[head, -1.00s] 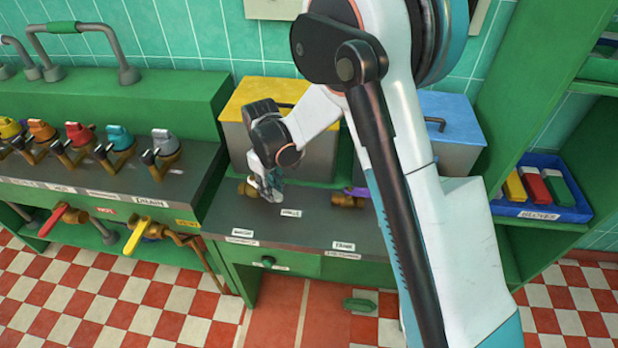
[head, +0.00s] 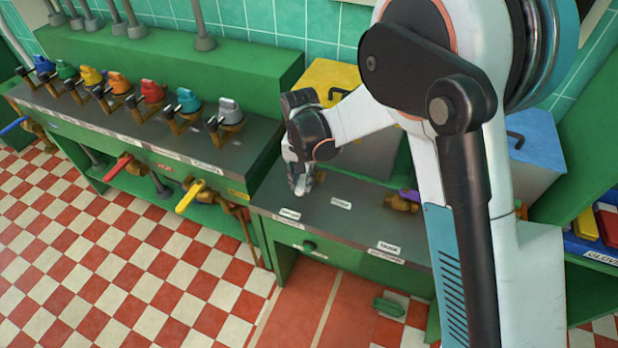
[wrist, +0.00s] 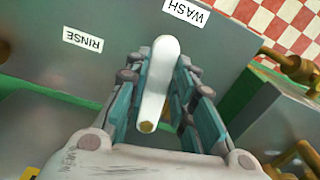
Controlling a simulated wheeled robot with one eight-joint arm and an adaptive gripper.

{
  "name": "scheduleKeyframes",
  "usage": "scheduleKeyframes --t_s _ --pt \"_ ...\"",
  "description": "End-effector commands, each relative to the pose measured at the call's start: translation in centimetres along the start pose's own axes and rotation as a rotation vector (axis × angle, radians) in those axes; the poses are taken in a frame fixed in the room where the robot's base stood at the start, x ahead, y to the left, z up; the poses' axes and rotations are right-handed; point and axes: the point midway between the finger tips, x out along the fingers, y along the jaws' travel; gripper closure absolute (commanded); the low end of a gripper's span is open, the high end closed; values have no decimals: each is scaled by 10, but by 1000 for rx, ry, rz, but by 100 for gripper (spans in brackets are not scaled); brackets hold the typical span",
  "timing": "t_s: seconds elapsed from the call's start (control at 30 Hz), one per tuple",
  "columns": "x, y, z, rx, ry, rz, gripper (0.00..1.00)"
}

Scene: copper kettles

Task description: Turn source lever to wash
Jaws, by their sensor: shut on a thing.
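The source lever is a white handle (wrist: 160,75) in the wrist view. It lies between the fingers of my gripper (wrist: 156,70), which is shut on it. Its rounded end points toward the WASH label (wrist: 186,12), just short of it. The RINSE label (wrist: 82,40) is off to the left. In the head view my gripper (head: 301,183) is low over the grey counter, just behind the WASH label (head: 290,214), with the RINSE label (head: 341,203) to its right. The lever's body is hidden there by my gripper.
A brass valve with a purple handle (head: 406,199) stands to the right on the counter (head: 335,225). A yellow-lidded bin (head: 328,75) is behind my gripper. A row of coloured valves lines the left bench. A green drawer knob (head: 309,246) is at the front.

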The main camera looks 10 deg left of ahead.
Motion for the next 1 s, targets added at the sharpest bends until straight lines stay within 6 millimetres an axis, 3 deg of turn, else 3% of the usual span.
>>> scheduleKeyframes --t_s 0.33,0.87,0.9,1.0 --pt "0 -12 -1 139 0 -1 100" --pt "0 -14 -2 166 1 -2 100" --pt "0 -14 -2 166 1 -2 75" --pt "0 -14 -2 166 1 -2 57"
